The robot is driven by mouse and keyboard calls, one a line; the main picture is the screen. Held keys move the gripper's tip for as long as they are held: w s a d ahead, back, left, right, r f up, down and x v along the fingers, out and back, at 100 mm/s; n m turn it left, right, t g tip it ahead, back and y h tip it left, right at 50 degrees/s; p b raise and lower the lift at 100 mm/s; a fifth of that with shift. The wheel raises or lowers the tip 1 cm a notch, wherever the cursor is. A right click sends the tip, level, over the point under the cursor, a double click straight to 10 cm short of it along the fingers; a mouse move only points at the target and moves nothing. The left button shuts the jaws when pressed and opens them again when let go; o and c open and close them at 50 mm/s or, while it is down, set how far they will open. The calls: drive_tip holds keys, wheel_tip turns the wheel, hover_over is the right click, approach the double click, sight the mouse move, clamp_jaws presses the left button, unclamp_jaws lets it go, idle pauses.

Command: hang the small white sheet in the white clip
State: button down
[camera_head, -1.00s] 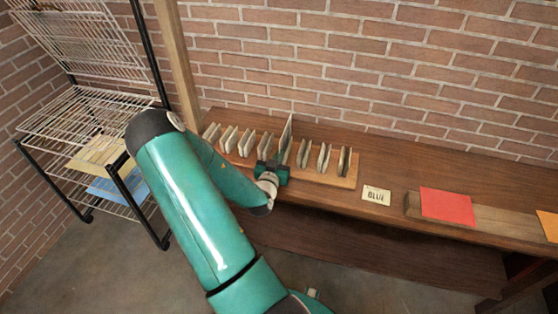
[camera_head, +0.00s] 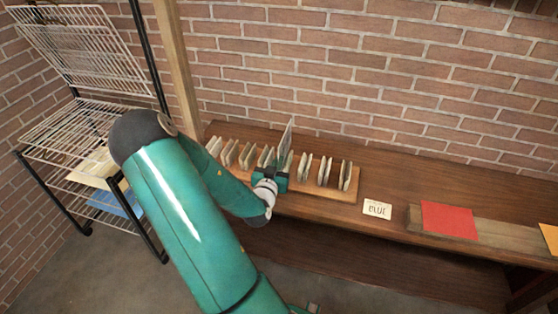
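My gripper (camera_head: 274,177) is at the front of the wooden rack, near its middle. It appears shut on the lower edge of a thin pale sheet (camera_head: 287,140), which I take for the small white sheet. The sheet stands up almost on edge to the camera, slightly tilted, and rises above the rack's other pieces. Its lower end is hidden by the gripper and the neighbouring pieces. The rack (camera_head: 335,193) holds a row of upright, pale, paired plates that look like clips. I cannot tell which is the white clip, or whether the sheet touches one.
Red (camera_head: 449,219) and orange (camera_head: 550,238) sheets lie further right. A wire shelf (camera_head: 75,135) at left holds pale (camera_head: 95,167) and blue sheets. A brick wall stands close behind.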

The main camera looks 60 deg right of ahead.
drive_tip(key=shift+s+a, duration=0.2)
drive_tip(key=shift+a, duration=1.05)
drive_tip(key=shift+s+a, duration=0.2)
drive_tip(key=shift+a, duration=1)
drive_tip(key=shift+a, duration=0.1)
